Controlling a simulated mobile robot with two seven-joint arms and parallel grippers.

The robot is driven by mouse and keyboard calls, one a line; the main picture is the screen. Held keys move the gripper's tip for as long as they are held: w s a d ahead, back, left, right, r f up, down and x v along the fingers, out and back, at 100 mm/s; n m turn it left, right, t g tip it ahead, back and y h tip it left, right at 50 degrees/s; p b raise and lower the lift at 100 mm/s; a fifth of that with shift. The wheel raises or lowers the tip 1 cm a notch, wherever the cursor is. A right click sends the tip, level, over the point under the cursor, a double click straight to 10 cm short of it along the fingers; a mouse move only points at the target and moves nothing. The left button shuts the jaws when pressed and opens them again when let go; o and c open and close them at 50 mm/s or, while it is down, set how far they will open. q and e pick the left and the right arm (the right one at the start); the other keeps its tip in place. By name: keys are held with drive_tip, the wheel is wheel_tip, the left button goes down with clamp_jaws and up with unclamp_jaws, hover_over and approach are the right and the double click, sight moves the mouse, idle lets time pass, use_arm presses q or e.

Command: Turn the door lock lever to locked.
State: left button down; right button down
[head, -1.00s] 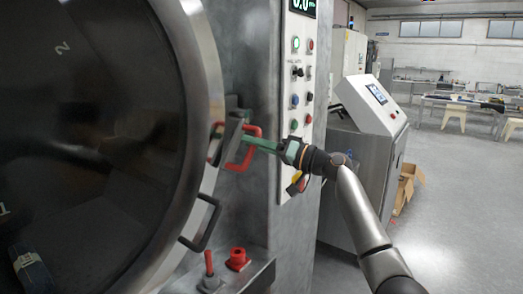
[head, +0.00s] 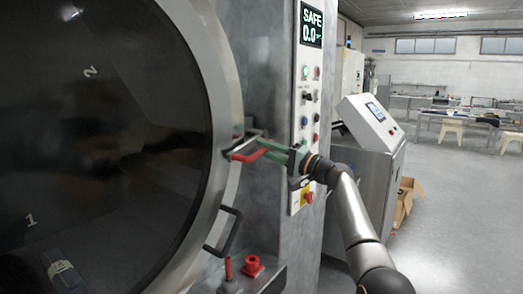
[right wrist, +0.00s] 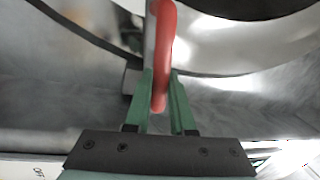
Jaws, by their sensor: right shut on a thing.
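The door lock lever (head: 249,156), with a red grip, sits at the right rim of the big round door (head: 232,105). In the head view its red part lies near level, pointing right toward my gripper. My right gripper (head: 272,149) has green fingers and is shut on the lever's red end. In the right wrist view the red lever (right wrist: 163,60) runs down between the two green fingers (right wrist: 161,95). My left gripper is not in view.
A control panel (head: 306,100) with buttons and a display reading SAFE 0.0 (head: 312,24) stands just behind my gripper. A black door handle (head: 226,232) and red fittings (head: 252,265) are below. A grey console (head: 366,150) stands right. Open floor lies farther right.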

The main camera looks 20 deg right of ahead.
drive_tip(key=shift+r+m, duration=0.3)
drive_tip(key=shift+m, duration=0.1)
drive_tip(key=c, duration=0.8)
unclamp_jaws()
drive_tip(key=shift+o, duration=0.2)
drive_tip(key=shift+f, duration=0.1)
drive_tip(key=shift+s+d, duration=0.1)
drive_tip(key=b+v, duration=0.3)
drive_tip(key=v, duration=0.9)
drive_tip(key=shift+s+b, duration=0.15)
drive_tip(key=shift+b, duration=0.15)
drive_tip(key=shift+f, duration=0.1)
